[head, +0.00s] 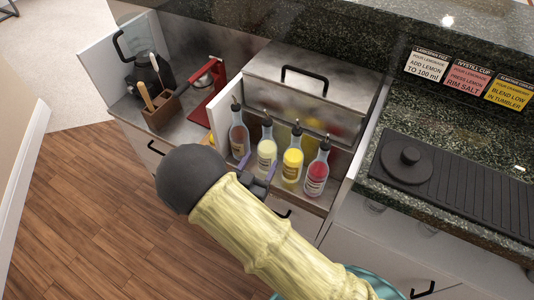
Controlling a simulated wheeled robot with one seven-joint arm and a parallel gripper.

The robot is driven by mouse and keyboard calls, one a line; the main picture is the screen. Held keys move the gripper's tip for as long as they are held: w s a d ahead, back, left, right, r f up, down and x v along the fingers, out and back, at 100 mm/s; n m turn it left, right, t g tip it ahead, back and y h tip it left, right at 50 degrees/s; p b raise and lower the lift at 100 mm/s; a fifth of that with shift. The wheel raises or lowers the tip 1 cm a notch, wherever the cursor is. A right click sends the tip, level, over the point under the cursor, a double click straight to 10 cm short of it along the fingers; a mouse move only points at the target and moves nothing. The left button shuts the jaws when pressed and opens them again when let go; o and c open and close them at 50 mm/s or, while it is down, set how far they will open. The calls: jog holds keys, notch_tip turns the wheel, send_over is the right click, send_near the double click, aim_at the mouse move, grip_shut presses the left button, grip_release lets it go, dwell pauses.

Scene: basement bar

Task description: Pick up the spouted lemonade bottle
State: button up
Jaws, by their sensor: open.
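Several spouted bottles stand upright in a row in an open compartment in the head view. The labels are too small to read, so I cannot tell which is the lemonade bottle. My gripper (258,172) is open, with its fingers pointing at the lower part of the pale yellow bottle. I cannot tell whether they touch it. My arm hides part of the compartment's front.
A metal box with a black handle (305,72) stands behind the bottles. White side panels flank the compartment. To the left are a red press (206,92), a wooden holder (163,112) and a dark pitcher (150,72). A granite counter with a black mat (460,180) lies right.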

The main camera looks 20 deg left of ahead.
aim_at(270, 123)
jog(key=shift+w, duration=1.3)
jog(key=shift+w+a+f, duration=0.1)
jog(key=shift+w+f, duration=0.05)
jog(key=shift+w, duration=1.15)
jog(key=shift+w+f, duration=0.1)
jog(key=shift+w, duration=1.2)
jog(key=c, duration=1.1)
notch_tip(270, 123, up, 10)
jog(key=shift+r+p, duration=0.1)
jog(key=shift+p, duration=0.45)
